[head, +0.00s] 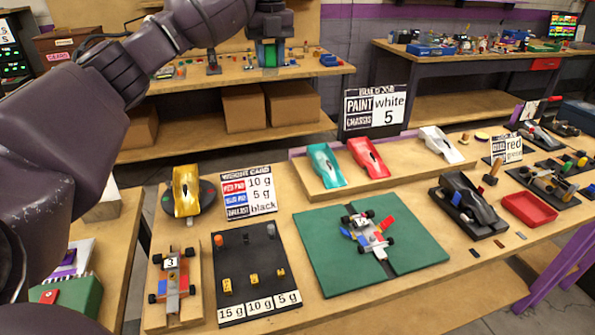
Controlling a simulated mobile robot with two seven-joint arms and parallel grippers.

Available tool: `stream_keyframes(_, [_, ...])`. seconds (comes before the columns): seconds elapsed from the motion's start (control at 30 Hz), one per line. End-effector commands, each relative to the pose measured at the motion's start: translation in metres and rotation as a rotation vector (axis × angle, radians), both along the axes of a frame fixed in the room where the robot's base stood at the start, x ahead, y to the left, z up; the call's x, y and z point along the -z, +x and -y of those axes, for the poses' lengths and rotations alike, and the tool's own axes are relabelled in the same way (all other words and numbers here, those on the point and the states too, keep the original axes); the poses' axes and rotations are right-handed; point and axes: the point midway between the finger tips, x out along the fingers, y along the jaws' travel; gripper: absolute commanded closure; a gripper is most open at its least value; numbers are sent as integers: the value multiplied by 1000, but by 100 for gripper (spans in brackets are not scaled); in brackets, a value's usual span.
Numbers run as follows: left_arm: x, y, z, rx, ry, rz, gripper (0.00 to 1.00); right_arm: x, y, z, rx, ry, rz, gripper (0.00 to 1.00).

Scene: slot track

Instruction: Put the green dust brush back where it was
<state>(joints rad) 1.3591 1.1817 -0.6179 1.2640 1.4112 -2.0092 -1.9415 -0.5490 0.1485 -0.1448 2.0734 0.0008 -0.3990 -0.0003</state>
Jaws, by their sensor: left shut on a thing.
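My left arm comes in from the left and bends over at the top. My left gripper (268,42) points down at the top of the head view, in front of the back bench. It is shut on the green dust brush (269,54), of which only a small green part shows between the fingers. The brush looks held in the air, well beyond the front table; its bristles cannot be made out. My right gripper is not in view.
The front table holds a green mat (318,255) with a small car (368,232), a black weight tray (232,262), a yellow car body (187,190), a black car (465,202) and a red tray (529,208). A sign (375,108) stands behind. Bare wood shows at the front right.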

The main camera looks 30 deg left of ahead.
Motion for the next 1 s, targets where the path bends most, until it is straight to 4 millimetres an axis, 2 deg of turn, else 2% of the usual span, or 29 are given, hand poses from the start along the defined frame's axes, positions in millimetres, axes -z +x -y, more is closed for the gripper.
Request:
stream_keyframes(0.03, [39,9,0,1,-3,-18,92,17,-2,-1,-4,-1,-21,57])
stream_keyframes(0.2, [92,20,-1,-1,1,-9,92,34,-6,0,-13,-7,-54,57])
stream_keyframes(0.3, [117,25,-1,0,1,-6,92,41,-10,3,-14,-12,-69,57])
stream_keyframes(0.63, [157,28,-2,-2,2,4,92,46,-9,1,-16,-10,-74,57])
stream_keyframes(1.0, [240,27,-1,0,1,0,92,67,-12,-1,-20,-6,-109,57])
